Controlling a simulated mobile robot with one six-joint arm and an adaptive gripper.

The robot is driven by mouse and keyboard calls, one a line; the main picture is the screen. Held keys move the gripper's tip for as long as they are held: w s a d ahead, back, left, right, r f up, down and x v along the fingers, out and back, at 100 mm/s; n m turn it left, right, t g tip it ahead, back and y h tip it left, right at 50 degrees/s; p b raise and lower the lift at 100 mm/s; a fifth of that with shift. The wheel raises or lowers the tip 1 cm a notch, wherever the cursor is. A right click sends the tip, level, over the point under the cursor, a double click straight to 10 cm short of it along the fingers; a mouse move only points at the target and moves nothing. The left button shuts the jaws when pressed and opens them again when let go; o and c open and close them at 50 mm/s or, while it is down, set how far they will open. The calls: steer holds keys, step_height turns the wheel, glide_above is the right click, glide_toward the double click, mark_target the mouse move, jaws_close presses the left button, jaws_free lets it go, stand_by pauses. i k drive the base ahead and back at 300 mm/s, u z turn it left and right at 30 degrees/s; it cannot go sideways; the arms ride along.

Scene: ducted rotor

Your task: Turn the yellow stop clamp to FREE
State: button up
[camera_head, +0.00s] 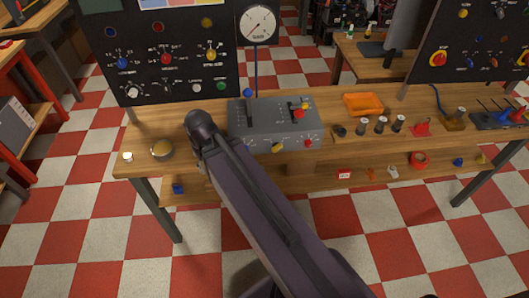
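A grey control box (262,113) sits on the wooden bench, with levers on its top. A small yellow handle (278,147) is on its front face, low and near the middle; it appears to be the stop clamp. It looks tilted, but the labels around it are too small to read, so I cannot tell its setting. My arm rises from the bottom of the picture to a dark rounded joint left of the box. My gripper does not show.
A blue knob (248,92) and a red knob (299,114) top the box's levers; a red knob (309,143) is on its front. A round gauge (257,24) stands behind. An orange tray (363,104) and several small cylinders are to the right.

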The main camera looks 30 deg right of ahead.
mark_target(276, 147)
steer(key=u, duration=0.95)
steer(key=k, duration=1.15)
steer(key=z, duration=2.25)
